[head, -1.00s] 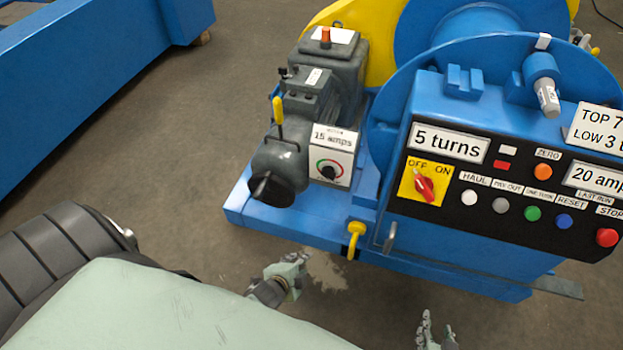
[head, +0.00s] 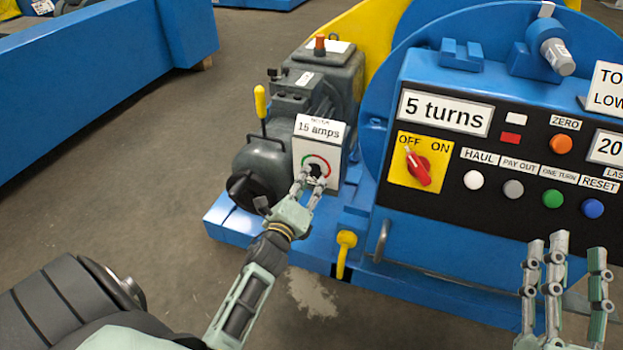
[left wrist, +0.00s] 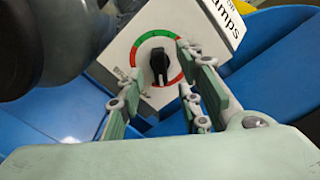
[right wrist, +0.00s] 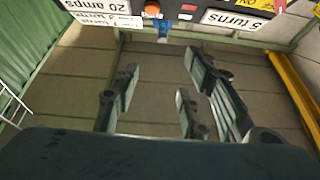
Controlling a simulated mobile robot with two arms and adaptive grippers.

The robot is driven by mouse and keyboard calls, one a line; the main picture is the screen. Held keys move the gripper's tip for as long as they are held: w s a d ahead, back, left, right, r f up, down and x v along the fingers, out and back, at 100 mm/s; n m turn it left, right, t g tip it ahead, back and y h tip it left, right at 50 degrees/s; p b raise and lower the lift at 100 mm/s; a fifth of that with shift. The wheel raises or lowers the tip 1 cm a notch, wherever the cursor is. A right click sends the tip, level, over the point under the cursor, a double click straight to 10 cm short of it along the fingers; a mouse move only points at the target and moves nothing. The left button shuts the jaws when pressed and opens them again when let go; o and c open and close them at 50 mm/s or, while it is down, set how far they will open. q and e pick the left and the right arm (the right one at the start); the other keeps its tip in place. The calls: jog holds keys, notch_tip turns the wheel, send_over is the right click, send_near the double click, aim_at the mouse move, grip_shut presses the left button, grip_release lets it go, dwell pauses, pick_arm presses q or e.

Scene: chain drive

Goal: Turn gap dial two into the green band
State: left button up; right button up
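A black dial knob (left wrist: 158,62) sits on a white box (head: 328,141) marked "15 amps", inside a ring of green (left wrist: 150,36) and red. I see no label reading "gap dial two". In the left wrist view the knob stands upright, and which end is its pointer I cannot tell. My left gripper (head: 312,182) is at the box's face, its fingers spread around the knob; contact is not clear. My right gripper (head: 564,250) is open and empty, in front of the control panel.
The black control panel (head: 480,215) has a red OFF/ON switch (head: 417,166) and several buttons. A yellow-knobbed lever (head: 260,102) stands left of the box. A yellow hook-like handle (head: 345,250) is below it. Open floor (head: 120,160) lies to the left.

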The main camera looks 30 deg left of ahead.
aim_at(312, 176)
pick_arm(q)
jog(key=shift+b+x, duration=0.35)
jog(key=shift+x, duration=1.6)
jog(key=shift+d, duration=0.1)
pick_arm(e)
jog(key=s+r+t, duration=0.1)
jog(key=r, duration=0.1)
jog(key=s+r+t, duration=0.1)
jog(key=shift+s+d+r+t+y, duration=0.1)
jog(key=shift+s+r+t+y, duration=0.1)
jog(key=shift+r+t+y, duration=0.15)
pick_arm(q)
grip_shut()
